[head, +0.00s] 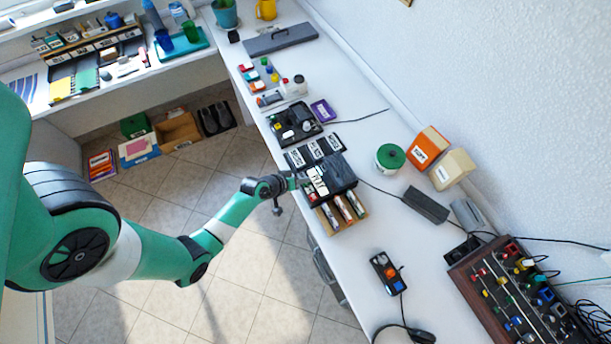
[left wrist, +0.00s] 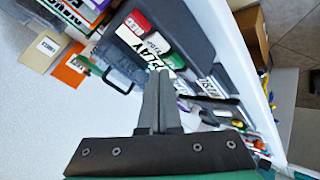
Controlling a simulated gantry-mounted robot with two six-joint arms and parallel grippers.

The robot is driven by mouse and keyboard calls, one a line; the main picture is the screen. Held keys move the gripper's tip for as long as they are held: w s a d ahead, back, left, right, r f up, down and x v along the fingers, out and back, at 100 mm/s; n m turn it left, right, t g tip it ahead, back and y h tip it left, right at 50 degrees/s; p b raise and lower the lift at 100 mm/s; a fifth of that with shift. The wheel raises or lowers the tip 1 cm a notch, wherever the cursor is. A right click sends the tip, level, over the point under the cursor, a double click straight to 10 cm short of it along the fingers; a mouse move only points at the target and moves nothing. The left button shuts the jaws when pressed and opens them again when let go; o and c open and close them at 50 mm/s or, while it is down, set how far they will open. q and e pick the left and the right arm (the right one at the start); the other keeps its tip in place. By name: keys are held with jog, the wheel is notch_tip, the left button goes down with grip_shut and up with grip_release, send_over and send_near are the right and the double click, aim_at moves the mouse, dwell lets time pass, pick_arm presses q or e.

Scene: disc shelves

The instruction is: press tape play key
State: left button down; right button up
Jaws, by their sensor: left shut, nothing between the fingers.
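The tape player (head: 338,174) is a dark box near the front edge of the long white table, with a row of keys and white labels. In the left wrist view its dark body (left wrist: 188,28) fills the upper middle. A red key (left wrist: 138,22), a pale key (left wrist: 157,42) and a green key (left wrist: 173,62) sit in a row, with white labels beside them, one reading PLAY. My left gripper (head: 303,182) is at the player's key side. In the wrist view its closed fingertips (left wrist: 160,74) are by the green key; I cannot tell whether they touch. My right gripper is out of view.
A wooden rack of tapes (head: 343,211) stands in front of the player. Black labelled cases (head: 314,151) lie behind it. A green-topped roll (head: 390,157), an orange box (head: 426,147) and a black adapter (head: 425,205) are to the right. The table between player and adapter is mostly clear, crossed by a cable.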

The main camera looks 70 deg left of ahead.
aim_at(303, 185)
pick_arm(q)
jog(key=shift+r, duration=0.3)
notch_tip(303, 185, up, 5)
jog(key=p, duration=0.5)
dwell(0.8)
